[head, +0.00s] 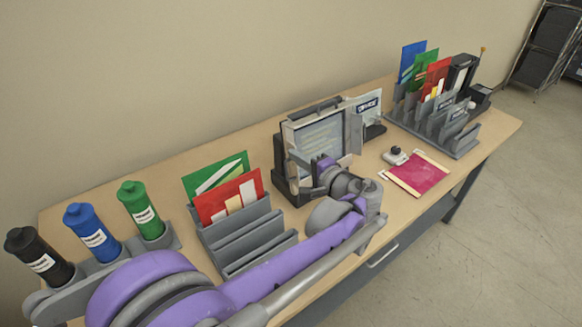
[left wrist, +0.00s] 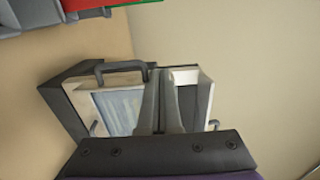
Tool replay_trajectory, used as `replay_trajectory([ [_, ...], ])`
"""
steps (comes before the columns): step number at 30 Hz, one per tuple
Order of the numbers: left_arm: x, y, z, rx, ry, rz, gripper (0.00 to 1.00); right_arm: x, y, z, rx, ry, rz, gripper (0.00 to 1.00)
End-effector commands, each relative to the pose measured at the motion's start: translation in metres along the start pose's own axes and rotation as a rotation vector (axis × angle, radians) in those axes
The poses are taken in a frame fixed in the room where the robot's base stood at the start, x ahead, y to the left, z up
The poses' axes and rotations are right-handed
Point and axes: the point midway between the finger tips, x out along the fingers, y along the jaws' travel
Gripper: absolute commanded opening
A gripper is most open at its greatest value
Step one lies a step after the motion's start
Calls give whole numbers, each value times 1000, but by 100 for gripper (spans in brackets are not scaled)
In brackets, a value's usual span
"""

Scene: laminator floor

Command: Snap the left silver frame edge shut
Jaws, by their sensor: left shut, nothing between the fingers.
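The display frame (head: 318,136) stands upright in a dark holder on the table, with a pale bluish sheet in it. It also shows in the left wrist view (left wrist: 118,108), with a grey handle along its top. A grey edge flap (head: 355,134) stands out at its right side. The left edge (head: 286,145) looks pale, and I cannot tell whether it is shut. My left gripper (head: 318,165) is shut and empty, in front of the frame's lower part. In the left wrist view its fingers (left wrist: 160,95) cover part of the frame; contact is unclear. My right gripper is out of view.
A grey rack (head: 245,240) with green and red folders stands left of the frame, beyond it several bottles (head: 92,232). A magenta sheet (head: 416,173) and a small grey device (head: 395,155) lie to the right. Another grey sorter (head: 440,128) stands at the far right.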

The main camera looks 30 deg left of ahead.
Motion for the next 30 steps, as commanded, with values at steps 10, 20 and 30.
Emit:
replay_trajectory([
  [10,0,0,-15,0,1,0,0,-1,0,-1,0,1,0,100],
  [20,0,0,-28,0,1,0,0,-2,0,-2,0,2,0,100],
  [30,-1,0,-37,0,1,0,0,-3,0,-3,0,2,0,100],
])
